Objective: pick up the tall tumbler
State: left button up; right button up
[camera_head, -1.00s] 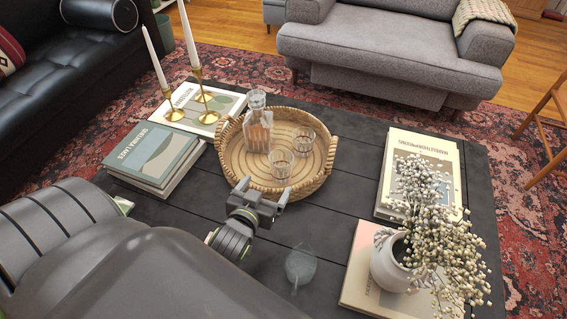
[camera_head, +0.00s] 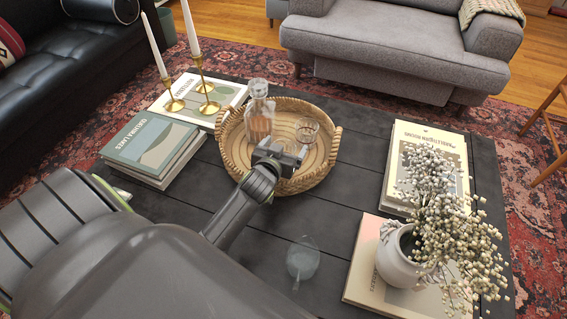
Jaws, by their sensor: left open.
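A clear glass tumbler (camera_head: 307,131) stands upright in the round wicker tray (camera_head: 235,158). The second tumbler, seen earlier nearer the tray's front, is now hidden behind my left gripper (camera_head: 282,151). I cannot tell which of the two is taller. The left gripper is open over the front part of the tray, at the hidden tumbler's place; whether the glass is between its fingers does not show. My right gripper is not in view.
A glass decanter (camera_head: 259,112) stands in the tray, left of the visible tumbler. Another clear glass (camera_head: 302,258) stands on the dark table (camera_head: 345,190). Books (camera_head: 157,150) and brass candlesticks (camera_head: 207,92) are at left; a flower vase (camera_head: 398,262) on books is at right.

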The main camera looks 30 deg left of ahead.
pick_arm(q)
jog(key=shift+w+a+f, duration=0.1)
jog(key=shift+w+f, duration=0.15)
jog(key=shift+w, duration=0.3)
jog(key=c, duration=1.6)
